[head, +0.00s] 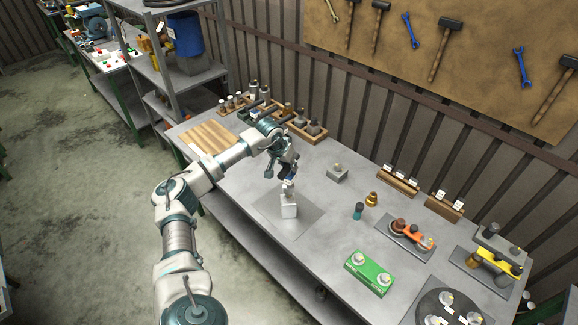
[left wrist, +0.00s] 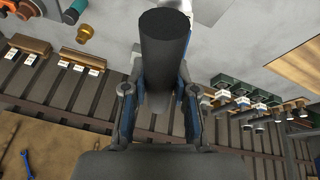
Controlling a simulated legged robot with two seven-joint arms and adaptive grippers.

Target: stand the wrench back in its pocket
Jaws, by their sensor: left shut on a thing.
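My left gripper (head: 287,172) is shut on a dark, round-handled tool, which I take to be the wrench (left wrist: 165,50). The handle's flat round end faces the camera in the left wrist view, between the two fingers. In the head view the gripper is just above a white bottle-like part (head: 289,207) standing on a grey mat (head: 268,205). The gripper hides most of the tool there, and I cannot tell whether the tool touches the part. Wooden holders (head: 308,130) with several upright items stand at the back; I cannot tell which pocket is the wrench's.
A small grey block (head: 337,173), a brass piece (head: 371,199) and a teal-topped cylinder (head: 358,211) stand to the right. A green fixture (head: 369,273) and an orange tool (head: 411,234) lie further right. A slatted wooden board (head: 208,136) lies left. Blue wrenches hang on the wall board.

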